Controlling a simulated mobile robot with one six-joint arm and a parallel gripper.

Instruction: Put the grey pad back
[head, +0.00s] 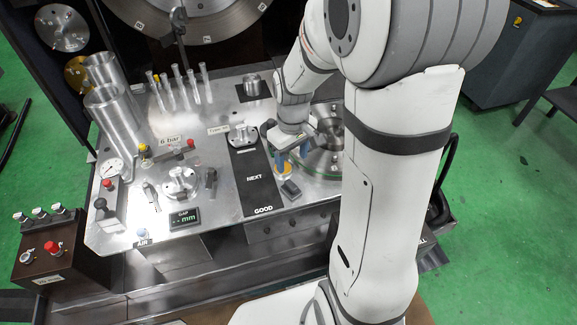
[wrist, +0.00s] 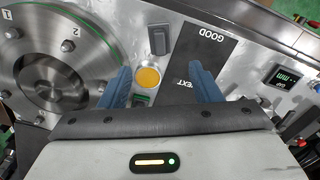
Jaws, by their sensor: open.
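The grey pad (head: 291,189) looks like a small dark grey block lying on the metal plate beside the black GOOD/NEXT strip. In the wrist view the grey pad (wrist: 161,41) lies beyond the fingertips, apart from them. My gripper (head: 291,158) is open over the plate, close to the yellow disc. In the wrist view my gripper (wrist: 160,82) shows two blue fingers spread apart. The yellow disc (wrist: 149,77) and a small green-edged dark rectangle (wrist: 143,99) show between them. I see nothing held.
The black strip (head: 254,190) lies left of the pad, with a flanged metal part (head: 243,134) at its far end. A round numbered metal fixture (wrist: 55,75) stands beside one finger. A GAP display (head: 185,217) and a gauge (head: 110,168) are farther left.

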